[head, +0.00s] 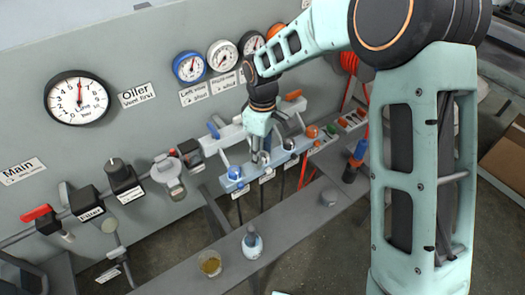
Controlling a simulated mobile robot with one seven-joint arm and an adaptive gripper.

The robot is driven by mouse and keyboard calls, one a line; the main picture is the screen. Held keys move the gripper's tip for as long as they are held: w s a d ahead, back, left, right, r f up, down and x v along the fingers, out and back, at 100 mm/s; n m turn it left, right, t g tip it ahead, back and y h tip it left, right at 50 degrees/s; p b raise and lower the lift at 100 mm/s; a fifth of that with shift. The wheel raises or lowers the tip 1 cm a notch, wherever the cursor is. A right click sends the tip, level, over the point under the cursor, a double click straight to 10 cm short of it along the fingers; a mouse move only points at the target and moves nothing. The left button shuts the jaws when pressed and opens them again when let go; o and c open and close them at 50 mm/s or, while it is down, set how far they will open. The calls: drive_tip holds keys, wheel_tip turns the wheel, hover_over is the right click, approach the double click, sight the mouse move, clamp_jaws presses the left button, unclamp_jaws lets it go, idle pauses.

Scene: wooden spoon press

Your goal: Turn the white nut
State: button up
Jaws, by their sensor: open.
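My gripper (258,152) is in the middle of the head view, pointing down over a pale blue block with a row of round fittings. The jaws are open. A small pale fitting (263,158) shows right at the fingertips and is partly covered by them. It may be the white nut, but its shape is too small to tell. I cannot tell whether the fingers touch it or stand around it.
Blue fittings (234,173) and an orange one (312,131) sit close on either side. Gauges (79,97) line the wall panel. A grey shelf (290,215) in front carries a glass of amber liquid (210,263) and a small bottle (252,243).

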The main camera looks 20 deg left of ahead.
drive_tip(key=c, duration=1.1)
drive_tip(key=shift+c, duration=0.2)
drive_tip(key=m+b, duration=0.2)
drive_tip(key=shift+f+m, duration=0.15)
drive_tip(key=shift+m, duration=0.25)
drive_tip(key=m+b, duration=0.1)
drive_tip(key=m, duration=0.2)
drive_tip(key=shift+w+m+b, duration=0.1)
drive_tip(key=shift+m+b, duration=0.2)
drive_tip(key=shift+b, duration=0.05)
drive_tip(key=m+b, duration=0.1)
drive_tip(key=m, duration=0.5)
drive_tip(key=shift+b, duration=0.4)
drive_tip(key=shift+m, duration=0.4)
